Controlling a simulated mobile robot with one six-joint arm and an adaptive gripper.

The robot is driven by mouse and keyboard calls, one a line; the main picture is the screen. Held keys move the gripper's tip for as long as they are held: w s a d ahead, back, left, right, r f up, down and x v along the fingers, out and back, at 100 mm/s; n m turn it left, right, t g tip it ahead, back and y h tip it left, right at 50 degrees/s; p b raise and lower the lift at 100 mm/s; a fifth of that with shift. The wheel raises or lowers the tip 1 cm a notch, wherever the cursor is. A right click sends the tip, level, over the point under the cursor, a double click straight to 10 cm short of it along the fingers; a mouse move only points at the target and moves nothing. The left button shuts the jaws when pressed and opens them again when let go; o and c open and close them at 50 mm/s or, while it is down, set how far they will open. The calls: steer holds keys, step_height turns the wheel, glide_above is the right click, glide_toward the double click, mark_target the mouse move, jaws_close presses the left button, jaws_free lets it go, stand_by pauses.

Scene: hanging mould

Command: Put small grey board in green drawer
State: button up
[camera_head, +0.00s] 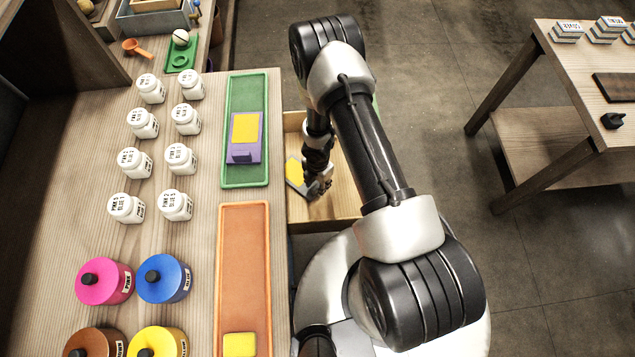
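A small grey board with a yellow top face (294,172) shows at the open wooden drawer (298,214), at the right edge of the workbench. A strip of green shows on the drawer's far side behind my arm. My gripper (319,188) points down over the drawer, right at the board's right edge. The fingers are small and dark, so I cannot tell whether they are closed on the board. I also cannot tell whether the board rests on the drawer floor. My arm hides much of the drawer's right side.
A green tray (230,176) holds a purple block with a yellow top (245,138). An orange tray (243,270) holds a yellow block (239,345). Several white jars (145,123) and coloured lidded pots (164,278) stand left. Another table (560,85) stands right, across clear floor.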

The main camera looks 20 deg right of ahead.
steer(key=w+d+r+m+t+h+p, duration=0.1)
steer(key=w+r+m+p, duration=0.15)
steer(key=r, duration=0.65)
steer(key=w+d+r+m+p, duration=0.15)
steer(key=r+p, duration=0.25)
steer(key=r, duration=0.5)
steer(key=w+d+r+m+t+h+p, duration=0.1)
steer(key=w+r+p, duration=0.2)
steer(key=r, duration=0.6)
step_height(320, 180, up, 20)
steer(key=s+d+m+t, duration=0.1)
steer(key=s+d+m, duration=0.15)
steer(key=m, duration=0.45)
steer(key=s+r+m, duration=0.7)
steer(key=s+r, duration=0.3)
steer(key=r, duration=0.3)
steer(key=s+a+r+m+y, duration=0.1)
steer(key=s+a+r+m, duration=0.1)
steer(key=s, duration=0.4)
steer(key=s+a+r+m+t+y, duration=0.1)
steer(key=s+a+r+m, duration=0.1)
steer(key=s, duration=0.4)
steer(key=shift+s+a+m+t, duration=0.2)
steer(key=shift+s+m+t, duration=0.1)
steer(key=shift+m, duration=0.6)
steer(key=shift+b, duration=0.3)
